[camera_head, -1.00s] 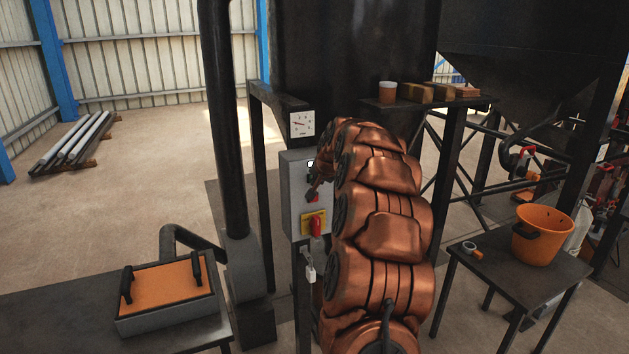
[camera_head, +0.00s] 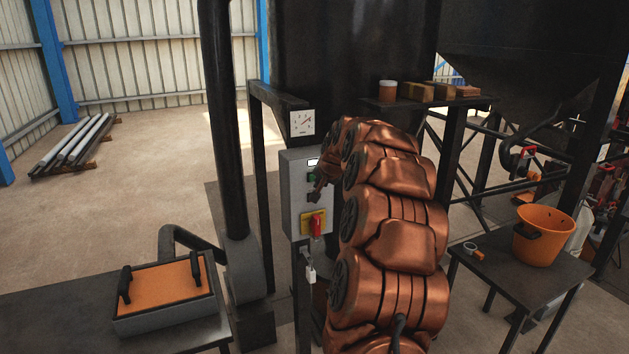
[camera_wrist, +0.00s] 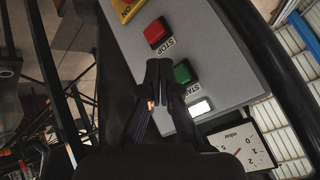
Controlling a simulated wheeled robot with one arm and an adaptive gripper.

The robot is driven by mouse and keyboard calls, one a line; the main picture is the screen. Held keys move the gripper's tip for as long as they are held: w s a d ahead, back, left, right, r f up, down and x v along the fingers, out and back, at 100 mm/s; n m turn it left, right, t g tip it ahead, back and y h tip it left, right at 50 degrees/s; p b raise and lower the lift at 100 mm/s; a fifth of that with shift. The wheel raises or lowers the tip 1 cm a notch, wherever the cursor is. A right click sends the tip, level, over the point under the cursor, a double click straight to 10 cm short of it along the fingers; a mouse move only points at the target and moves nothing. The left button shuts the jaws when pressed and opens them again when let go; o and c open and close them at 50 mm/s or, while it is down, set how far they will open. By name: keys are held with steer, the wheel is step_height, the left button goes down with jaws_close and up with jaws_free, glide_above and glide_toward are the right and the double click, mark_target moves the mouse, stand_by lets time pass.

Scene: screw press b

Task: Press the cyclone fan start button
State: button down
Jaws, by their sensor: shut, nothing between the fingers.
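The grey control box (camera_head: 295,205) is on the press frame's post. Its green START button (camera_head: 311,177) is visible in the head view, just above my gripper (camera_head: 317,189). In the wrist view the green button (camera_wrist: 183,73) sits right of my gripper's fingertips (camera_wrist: 159,68), between the red STOP button (camera_wrist: 155,33) and a lit white lamp (camera_wrist: 199,107). My gripper is shut and empty, with its tips in front of the box near START. I cannot tell the exact gap to the panel. My arm hides part of the box's right side in the head view.
A red switch on a yellow plate (camera_head: 313,223) is lower on the box, with a padlock (camera_head: 310,274) below. A dial gauge (camera_head: 302,122) is above. A black pipe (camera_head: 222,120) stands left. A table with an orange bucket (camera_head: 543,235) is at right.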

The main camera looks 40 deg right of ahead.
steer(key=s, duration=0.1)
steer(key=s+a+b, duration=0.1)
steer(key=s+b, duration=0.1)
steer(key=s, duration=0.1)
steer(key=shift+s+a, duration=0.1)
steer(key=shift+a, duration=0.15)
stand_by(0.7)
steer(key=s+a+f+n+g+y, duration=0.1)
steer(key=s+a+f+n, duration=0.15)
steer(key=a, duration=0.75)
steer(key=s+a+f+n+g+y, duration=0.15)
steer(key=s+a, duration=0.25)
steer(key=a, duration=0.6)
steer(key=s+a+f+n+g+y, duration=0.1)
steer(key=s+a+n+y, duration=0.15)
steer(key=a, duration=0.85)
steer(key=s+a+f+n+g, duration=0.2)
steer(key=s+a, duration=0.2)
steer(key=s, duration=0.5)
steer(key=s+a+f+n+g, duration=0.2)
steer(key=s+a, duration=0.2)
steer(key=s, duration=0.5)
steer(key=s+a+f+n+g+h, duration=0.1)
steer(key=s+a+f+n+g, duration=0.1)
steer(key=s, duration=0.7)
steer(key=shift+s+a+f, duration=0.35)
steer(key=shift+a+f, duration=0.2)
steer(key=shift+a, duration=0.45)
